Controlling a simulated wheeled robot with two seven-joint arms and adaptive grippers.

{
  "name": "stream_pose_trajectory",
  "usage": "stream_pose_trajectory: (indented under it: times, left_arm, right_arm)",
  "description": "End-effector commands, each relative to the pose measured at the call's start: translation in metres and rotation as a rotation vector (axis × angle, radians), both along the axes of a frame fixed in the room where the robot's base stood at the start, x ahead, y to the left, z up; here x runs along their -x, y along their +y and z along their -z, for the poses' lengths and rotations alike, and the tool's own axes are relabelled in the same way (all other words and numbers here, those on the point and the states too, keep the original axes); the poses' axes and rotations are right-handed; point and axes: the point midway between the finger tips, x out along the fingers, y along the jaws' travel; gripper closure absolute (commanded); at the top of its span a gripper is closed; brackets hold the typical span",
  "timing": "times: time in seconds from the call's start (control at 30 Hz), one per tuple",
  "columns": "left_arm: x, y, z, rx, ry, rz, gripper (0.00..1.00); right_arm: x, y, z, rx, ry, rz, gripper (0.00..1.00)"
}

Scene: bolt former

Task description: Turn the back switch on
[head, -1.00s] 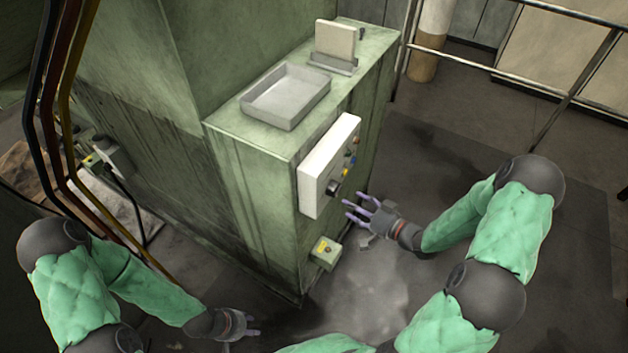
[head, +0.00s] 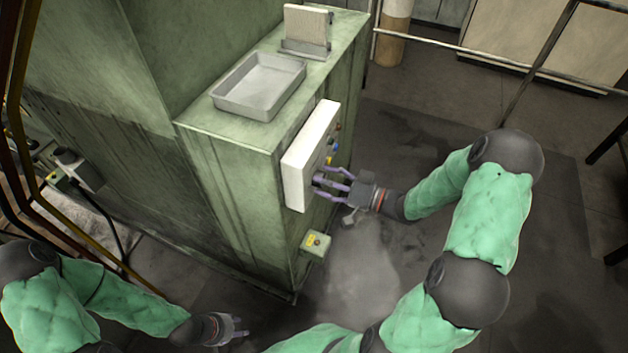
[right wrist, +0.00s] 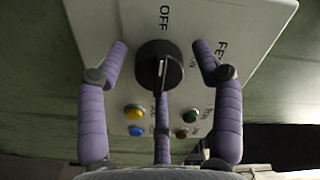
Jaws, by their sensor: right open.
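A black rotary switch (right wrist: 160,68) sits on a white control panel (right wrist: 100,20), with OFF printed beside it. The white panel (head: 304,165) is on the side of the green machine in the head view. My right gripper (head: 325,179) is at the panel's face, its fingers open. In the right wrist view its purple fingers (right wrist: 160,65) stand on both sides of the switch, with a gap on each side; a third finger is below it. My left gripper (head: 240,330) hangs low at the bottom left, away from the panel; its opening is unclear.
Yellow, blue, green and red buttons (right wrist: 135,112) lie close to the switch. A small green box with a button (head: 315,243) is below the panel. A grey tray (head: 258,88) sits on the machine's top. Railings (head: 470,50) stand behind; floor is clear at right.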

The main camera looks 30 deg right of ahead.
Motion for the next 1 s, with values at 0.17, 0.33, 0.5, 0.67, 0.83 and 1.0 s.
stream_pose_trajectory:
  times: [0.17, 0.33, 0.5, 0.67, 0.83, 1.0]
  left_arm:
    - [0.0, 0.0, 0.031, 0.0, 0.001, 0.0, 0.6]
    - [0.0, 0.0, 0.052, 0.0, 0.001, 0.0, 0.6]
    - [0.0, 0.0, 0.074, 0.0, 0.001, 0.0, 0.6]
    - [0.0, 0.0, 0.094, 0.0, 0.001, 0.0, 0.6]
    - [0.0, 0.0, 0.114, 0.0, 0.001, 0.0, 0.6]
    - [0.0, 0.0, 0.127, 0.0, 0.001, 0.0, 0.6]
  right_arm:
    - [0.001, -0.002, 0.007, 0.101, -0.085, 0.003, 0.33]
    - [0.001, -0.002, 0.007, 0.188, -0.159, 0.003, 0.33]
    - [0.001, -0.002, 0.006, 0.271, -0.232, 0.004, 0.33]
    - [0.001, -0.002, 0.006, 0.35, -0.3, 0.004, 0.33]
    - [0.001, -0.002, 0.006, 0.521, -0.446, 0.003, 0.33]
    - [0.001, -0.002, 0.004, 0.634, -0.542, 0.003, 0.33]
